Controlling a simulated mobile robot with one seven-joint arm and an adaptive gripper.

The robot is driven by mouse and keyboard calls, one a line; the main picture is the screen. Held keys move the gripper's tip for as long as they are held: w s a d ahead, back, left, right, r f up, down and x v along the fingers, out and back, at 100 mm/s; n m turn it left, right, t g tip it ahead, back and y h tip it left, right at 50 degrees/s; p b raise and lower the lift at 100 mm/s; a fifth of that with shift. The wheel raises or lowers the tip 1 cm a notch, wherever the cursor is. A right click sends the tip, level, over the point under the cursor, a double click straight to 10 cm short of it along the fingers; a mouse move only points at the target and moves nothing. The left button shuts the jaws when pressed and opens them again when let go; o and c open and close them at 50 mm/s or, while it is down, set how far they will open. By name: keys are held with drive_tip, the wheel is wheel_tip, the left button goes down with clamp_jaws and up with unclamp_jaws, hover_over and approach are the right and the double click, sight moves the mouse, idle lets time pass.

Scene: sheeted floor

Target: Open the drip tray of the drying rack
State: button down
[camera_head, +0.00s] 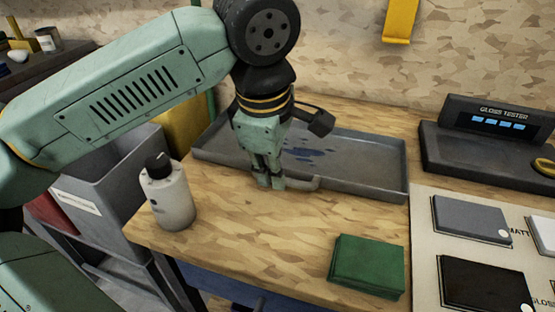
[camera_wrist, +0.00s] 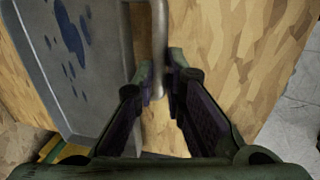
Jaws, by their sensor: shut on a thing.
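The drip tray (camera_head: 368,163) is a shallow grey metal tray with dark blue stains, lying on the wooden bench top. It also shows at the left of the wrist view (camera_wrist: 97,100). A grey bar handle (camera_head: 304,184) runs along its front edge; in the wrist view the handle (camera_wrist: 159,40) reaches down between my fingers. My gripper (camera_head: 271,182) points down at the tray's front edge and is shut on the handle. In the wrist view its two dark fingers (camera_wrist: 162,85) stand on either side of the bar. My gripper hides part of the tray's front. No drying rack is clearly visible.
A white bottle (camera_head: 171,195) with a dark cap stands left of my gripper. A green block (camera_head: 367,264) lies at the front right. A gloss tester (camera_head: 487,125) and a board with sample panels (camera_head: 424,232) are at right. Bare wood lies before the tray.

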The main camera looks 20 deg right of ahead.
drive_tip(key=c, duration=1.7)
unclamp_jaws()
drive_tip(key=shift+o, duration=0.2)
drive_tip(key=shift+r, duration=0.1)
wheel_tip(320, 180, up, 12)
drive_tip(key=s+a, duration=0.1)
drive_tip(key=s, duration=0.1)
drive_tip(key=shift+a+f, duration=0.2)
